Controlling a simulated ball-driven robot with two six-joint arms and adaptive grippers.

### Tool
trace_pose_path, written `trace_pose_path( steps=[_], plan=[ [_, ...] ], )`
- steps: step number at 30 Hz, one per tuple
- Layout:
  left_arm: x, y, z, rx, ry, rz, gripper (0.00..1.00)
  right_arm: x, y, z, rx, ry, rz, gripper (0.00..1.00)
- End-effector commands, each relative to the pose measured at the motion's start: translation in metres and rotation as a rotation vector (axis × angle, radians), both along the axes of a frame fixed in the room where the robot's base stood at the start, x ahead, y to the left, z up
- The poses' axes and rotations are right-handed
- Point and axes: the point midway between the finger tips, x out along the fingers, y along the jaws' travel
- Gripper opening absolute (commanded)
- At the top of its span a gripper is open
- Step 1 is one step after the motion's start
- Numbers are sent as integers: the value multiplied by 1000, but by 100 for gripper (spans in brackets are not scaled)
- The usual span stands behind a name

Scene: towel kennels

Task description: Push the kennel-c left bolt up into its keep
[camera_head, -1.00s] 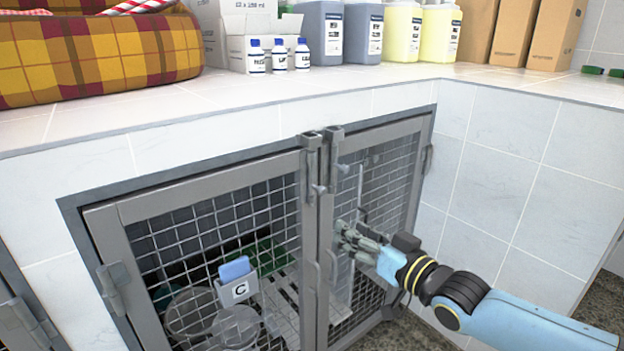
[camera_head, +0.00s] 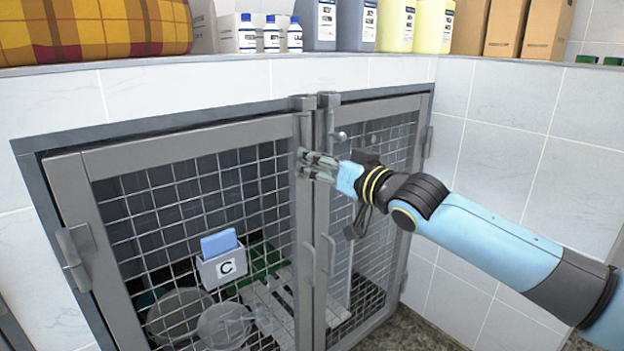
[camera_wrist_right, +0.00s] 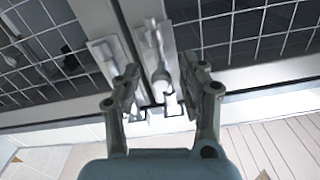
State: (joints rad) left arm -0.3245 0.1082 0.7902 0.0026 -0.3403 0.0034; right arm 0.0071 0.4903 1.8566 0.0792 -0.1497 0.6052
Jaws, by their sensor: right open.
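The kennel-c left door (camera_head: 70,200) is a grey mesh door, shut beside the right door (camera_head: 403,230). The left keep (camera_head: 303,103) is a grey block at the top of the left door's inner edge. In the head view, my right gripper (camera_head: 312,165) is just below that keep and covers most of the left bolt. In the right wrist view, which looks upside down, the left bolt (camera_wrist_right: 157,55) lies between the spread fingers of my right gripper (camera_wrist_right: 165,92). I cannot tell whether they touch it. My left gripper is out of view.
The right bolt (camera_head: 341,136) sits close beside the gripper. Two door handles (camera_head: 320,258) are lower down. A counter with bottles (camera_head: 270,35) and boxes (camera_head: 500,25) runs above. A label holder marked C (camera_head: 222,268) is on the left door. A tiled wall (camera_head: 500,140) stands at right.

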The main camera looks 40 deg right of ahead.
Motion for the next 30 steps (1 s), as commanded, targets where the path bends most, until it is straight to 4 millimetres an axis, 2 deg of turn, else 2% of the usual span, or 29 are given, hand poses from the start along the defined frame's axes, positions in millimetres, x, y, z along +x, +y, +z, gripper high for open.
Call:
trace_pose_path(
  steps=[1, 6, 16, 26, 30],
  plan=[
    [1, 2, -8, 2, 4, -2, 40, 6, 0, -5, 1, -1, -1, 42],
    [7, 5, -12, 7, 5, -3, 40, 17, 2, -1, 2, -1, 1, 42],
    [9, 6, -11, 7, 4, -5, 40, 19, 2, 2, 0, -3, 3, 42],
    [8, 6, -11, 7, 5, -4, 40, 19, 2, 2, 0, -1, 2, 0],
    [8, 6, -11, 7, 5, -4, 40, 19, 2, 2, 0, -1, 2, 0]
  ],
)
